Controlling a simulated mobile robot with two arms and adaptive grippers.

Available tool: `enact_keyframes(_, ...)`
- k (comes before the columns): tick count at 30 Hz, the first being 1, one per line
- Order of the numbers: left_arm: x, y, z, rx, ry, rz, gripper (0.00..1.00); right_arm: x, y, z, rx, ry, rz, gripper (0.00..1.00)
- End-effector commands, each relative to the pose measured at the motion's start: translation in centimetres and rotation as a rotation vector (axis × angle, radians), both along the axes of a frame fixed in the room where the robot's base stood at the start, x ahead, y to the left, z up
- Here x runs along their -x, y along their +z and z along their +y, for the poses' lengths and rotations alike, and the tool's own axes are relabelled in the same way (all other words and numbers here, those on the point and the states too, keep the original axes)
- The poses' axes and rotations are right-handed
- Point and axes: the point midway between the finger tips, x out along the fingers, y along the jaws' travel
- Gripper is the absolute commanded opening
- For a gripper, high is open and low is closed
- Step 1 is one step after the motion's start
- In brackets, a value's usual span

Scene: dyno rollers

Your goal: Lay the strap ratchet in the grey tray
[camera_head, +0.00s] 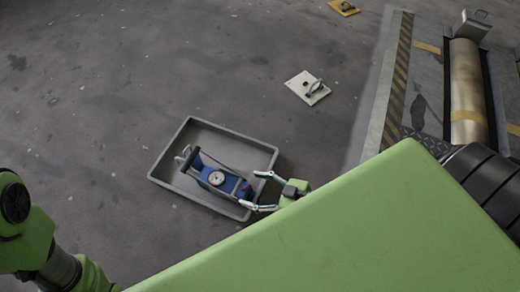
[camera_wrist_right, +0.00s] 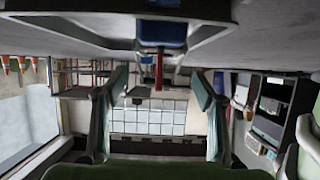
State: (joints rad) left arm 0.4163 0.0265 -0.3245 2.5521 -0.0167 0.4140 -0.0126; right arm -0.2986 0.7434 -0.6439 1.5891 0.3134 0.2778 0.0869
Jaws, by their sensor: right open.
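The grey tray (camera_head: 165,160) lies on the floor in the middle of the head view. A blue device with a round white gauge (camera_head: 216,178) lies in it. My right gripper (camera_head: 250,189) is open at the tray's right edge, fingers pointing left toward the device's dark red end. In the wrist view the open fingers (camera_wrist_right: 160,78) stand either side of a thin red part (camera_wrist_right: 158,70) below a blue body (camera_wrist_right: 160,32); no grip on it shows. I cannot pick out the strap ratchet for certain. My left gripper is out of view.
A pale plate with a metal lever (camera_head: 303,86) lies on the floor beyond the tray. A small yellow piece (camera_head: 344,7) lies farther back. The roller bed (camera_head: 405,75) with a metal roller (camera_head: 466,80) is at right. The floor left of the tray is clear.

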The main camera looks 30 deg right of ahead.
Motion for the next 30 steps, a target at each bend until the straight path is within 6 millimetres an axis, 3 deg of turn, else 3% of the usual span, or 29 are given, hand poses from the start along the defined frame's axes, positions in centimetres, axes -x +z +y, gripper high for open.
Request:
enact_keyframes(6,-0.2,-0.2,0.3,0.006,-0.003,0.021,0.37,1.5,0.9,-1.2,0.001,-0.001,0.001,0.63)
enact_keyframes(14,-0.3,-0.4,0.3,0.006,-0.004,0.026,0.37,1.7,0.9,-1.4,0.0,-0.001,0.0,0.63)
enact_keyframes(17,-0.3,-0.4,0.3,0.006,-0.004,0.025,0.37,0.9,1.8,-0.6,-0.015,0.0,-0.024,0.63)
enact_keyframes(19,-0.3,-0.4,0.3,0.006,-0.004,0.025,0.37,-0.7,3.9,0.8,-0.047,0.002,-0.071,0.63)
enact_keyframes(20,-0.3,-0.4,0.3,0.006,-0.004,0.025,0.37,-1.7,5.3,1.7,-0.068,0.003,-0.103,0.63)
enact_keyframes(23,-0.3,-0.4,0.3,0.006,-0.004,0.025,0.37,-5.6,12.0,5.4,-0.156,0.01,-0.249,0.63)
enact_keyframes(26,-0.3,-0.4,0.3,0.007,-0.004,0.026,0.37,-9.0,21.1,8.9,-0.258,0.018,-0.434,0.63)
enact_keyframes(27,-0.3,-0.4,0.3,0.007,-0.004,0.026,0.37,-10.0,25.0,9.9,-0.297,0.02,-0.511,0.63)
enact_keyframes(29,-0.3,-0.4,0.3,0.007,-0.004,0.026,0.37,-11.0,31.0,11.2,-0.357,0.023,-0.628,0.63)
enact_keyframes(30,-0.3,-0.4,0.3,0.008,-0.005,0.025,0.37,-11.2,35.1,11.9,-0.395,0.024,-0.71,0.63)
